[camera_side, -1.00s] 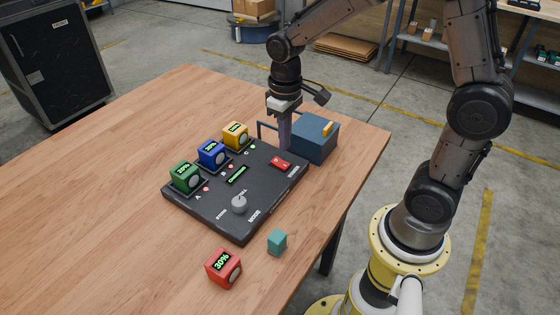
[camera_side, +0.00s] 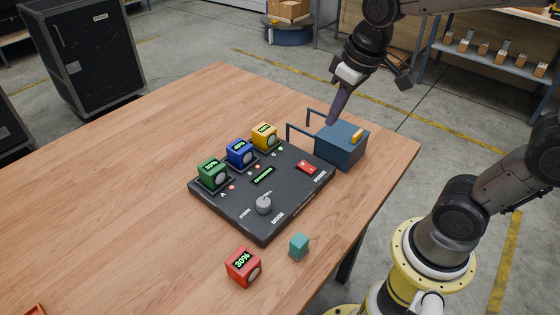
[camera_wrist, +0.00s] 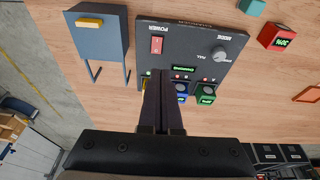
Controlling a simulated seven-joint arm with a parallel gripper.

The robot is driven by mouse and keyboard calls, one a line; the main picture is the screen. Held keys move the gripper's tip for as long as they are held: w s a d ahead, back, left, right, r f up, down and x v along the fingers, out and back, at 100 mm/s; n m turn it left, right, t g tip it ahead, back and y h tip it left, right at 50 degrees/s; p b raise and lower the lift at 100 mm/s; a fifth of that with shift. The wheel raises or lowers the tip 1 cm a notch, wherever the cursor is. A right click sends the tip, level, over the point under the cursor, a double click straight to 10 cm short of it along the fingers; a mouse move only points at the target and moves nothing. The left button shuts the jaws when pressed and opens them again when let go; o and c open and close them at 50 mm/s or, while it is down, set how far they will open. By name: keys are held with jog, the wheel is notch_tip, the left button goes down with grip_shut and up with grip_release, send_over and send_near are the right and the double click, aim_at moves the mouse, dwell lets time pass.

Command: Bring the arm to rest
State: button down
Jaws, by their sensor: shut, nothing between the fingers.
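My gripper (camera_side: 333,120) is shut and empty, tilted in the air above the back edge of the dark control panel (camera_side: 240,205), beside the blue box. In the wrist view my gripper (camera_wrist: 161,131) shows its fingers together. The panel holds a green block (camera_side: 212,172), a blue block (camera_side: 238,153) and a yellow block (camera_side: 264,137) in a row of slots. It also has a red power switch (camera_side: 307,167) and a grey mode knob (camera_side: 264,205). In the wrist view the yellow block is mostly hidden behind my fingers.
A blue box (camera_side: 338,152) with a yellow handle and thin bars stands right of the panel. A red block (camera_side: 243,266) reading 30% and a teal cube (camera_side: 299,245) lie in front. An orange item (camera_side: 35,311) shows at the lower left. The table's left side is clear.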

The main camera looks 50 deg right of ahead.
jog(key=s+t, duration=0.2)
jog(key=s, duration=0.9)
jog(key=shift+s+a+r, duration=0.15)
jog(key=shift+s+a, duration=0.15)
